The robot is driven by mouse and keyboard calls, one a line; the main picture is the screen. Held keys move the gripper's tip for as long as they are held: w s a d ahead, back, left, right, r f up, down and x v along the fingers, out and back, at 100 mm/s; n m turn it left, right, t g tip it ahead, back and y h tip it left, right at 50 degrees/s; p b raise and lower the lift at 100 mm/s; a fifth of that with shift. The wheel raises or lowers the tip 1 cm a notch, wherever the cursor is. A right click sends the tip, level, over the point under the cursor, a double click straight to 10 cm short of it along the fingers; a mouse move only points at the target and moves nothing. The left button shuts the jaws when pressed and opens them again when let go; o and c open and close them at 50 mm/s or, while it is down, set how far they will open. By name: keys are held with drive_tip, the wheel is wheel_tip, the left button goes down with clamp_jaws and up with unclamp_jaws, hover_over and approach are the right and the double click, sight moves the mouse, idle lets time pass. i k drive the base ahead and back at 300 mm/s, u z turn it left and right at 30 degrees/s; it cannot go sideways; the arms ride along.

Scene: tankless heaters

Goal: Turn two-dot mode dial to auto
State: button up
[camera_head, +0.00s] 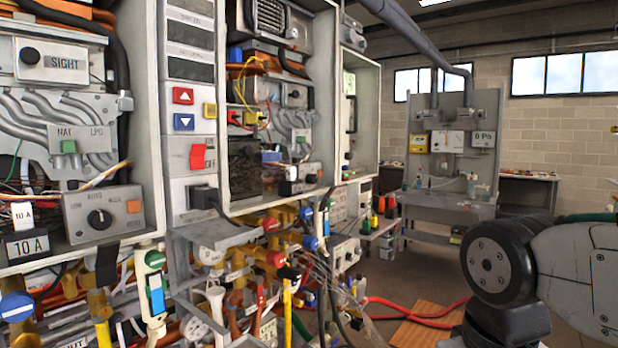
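A grey control box (103,213) with a round black dial (99,219) sits in the lower part of the open heater cabinet at the left. Small lettering above the dial seems to include AUTO at the top. The dial's pointer setting and any two-dot mark are too small to tell. A similar dark-knobbed box (300,181) sits in the middle heater, and I cannot tell which one bears two dots. My arm's links show at the lower right, well apart from the heaters. My gripper is not in view.
Pipes and valves (240,280) crowd below the cabinets. A red rocker switch (199,156) and arrow buttons (183,96) are on the column between the heaters. Red hoses (400,312) lie on the floor. A grey workbench (440,205) stands at the back; floor before it looks open.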

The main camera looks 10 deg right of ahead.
sight(310, 178)
drive_tip(key=u, duration=0.05)
drive_tip(key=k, duration=0.6)
drive_tip(key=z, duration=0.25)
drive_tip(key=i, duration=1.45)
drive_tip(key=u, duration=0.8)
